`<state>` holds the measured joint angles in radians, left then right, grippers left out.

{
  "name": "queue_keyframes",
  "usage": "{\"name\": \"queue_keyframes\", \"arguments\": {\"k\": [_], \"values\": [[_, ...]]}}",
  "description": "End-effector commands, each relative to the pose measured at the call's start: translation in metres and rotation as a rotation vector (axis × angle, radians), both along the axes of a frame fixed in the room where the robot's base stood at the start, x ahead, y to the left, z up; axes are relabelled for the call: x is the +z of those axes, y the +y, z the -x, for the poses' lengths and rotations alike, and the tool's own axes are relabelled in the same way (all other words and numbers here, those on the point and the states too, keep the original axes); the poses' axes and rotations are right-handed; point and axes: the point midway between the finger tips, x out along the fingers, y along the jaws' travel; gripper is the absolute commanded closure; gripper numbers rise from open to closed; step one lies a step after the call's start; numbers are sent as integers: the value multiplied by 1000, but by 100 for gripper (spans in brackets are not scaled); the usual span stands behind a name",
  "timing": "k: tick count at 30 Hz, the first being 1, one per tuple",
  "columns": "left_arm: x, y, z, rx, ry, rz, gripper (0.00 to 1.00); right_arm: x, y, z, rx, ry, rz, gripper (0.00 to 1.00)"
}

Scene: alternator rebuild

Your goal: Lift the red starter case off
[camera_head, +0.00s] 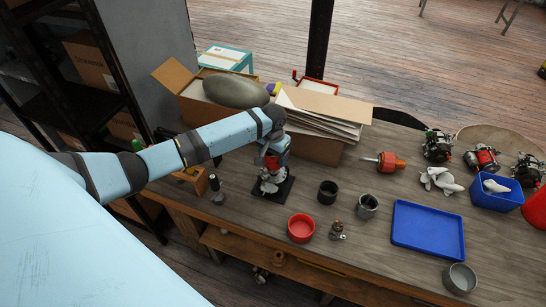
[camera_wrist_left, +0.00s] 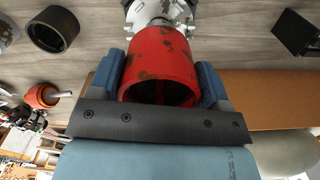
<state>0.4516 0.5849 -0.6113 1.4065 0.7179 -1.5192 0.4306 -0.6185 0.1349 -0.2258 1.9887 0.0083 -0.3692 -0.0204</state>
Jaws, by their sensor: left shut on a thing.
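The red starter case (camera_wrist_left: 160,68) is a worn red cylinder with an open end facing the wrist camera. My left gripper (camera_wrist_left: 163,88) is shut on it, one finger on each side. In the left wrist view a silver-white metal part (camera_wrist_left: 160,12) lies right beyond the case; I cannot tell whether they touch. In the head view the left gripper (camera_head: 270,160) is over the starter's white-and-grey lower part (camera_head: 270,182), which stands on a black base plate (camera_head: 285,190). The case is mostly hidden there by the gripper. My right gripper is not in view.
On the workbench (camera_head: 350,245) are a red bowl (camera_head: 301,228), a black cup (camera_head: 328,192), a grey cup (camera_head: 367,206) and a blue tray (camera_head: 428,230). Behind the gripper is an open cardboard box (camera_head: 315,148). An orange-red part (camera_head: 390,162) lies to the right.

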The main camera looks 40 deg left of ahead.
Motion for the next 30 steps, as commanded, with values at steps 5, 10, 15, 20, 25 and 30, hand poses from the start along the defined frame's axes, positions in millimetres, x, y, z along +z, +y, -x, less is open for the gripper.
{"name": "queue_keyframes", "arguments": {"k": [5, 10, 15, 20, 25, 30], "values": [[8, 1, -1, 1, -3, 0, 78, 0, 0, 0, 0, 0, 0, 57], [9, 1, -1, 1, -2, 0, 78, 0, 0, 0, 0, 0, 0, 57], [9, 1, -1, 1, -2, 0, 78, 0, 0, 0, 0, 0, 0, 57], [12, 1, -1, 1, -3, 0, 78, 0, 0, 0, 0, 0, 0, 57], [19, 0, -1, 1, -4, 1, 78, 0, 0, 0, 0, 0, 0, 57], [26, 1, -1, 2, -2, 0, 78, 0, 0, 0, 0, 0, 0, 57]]}}
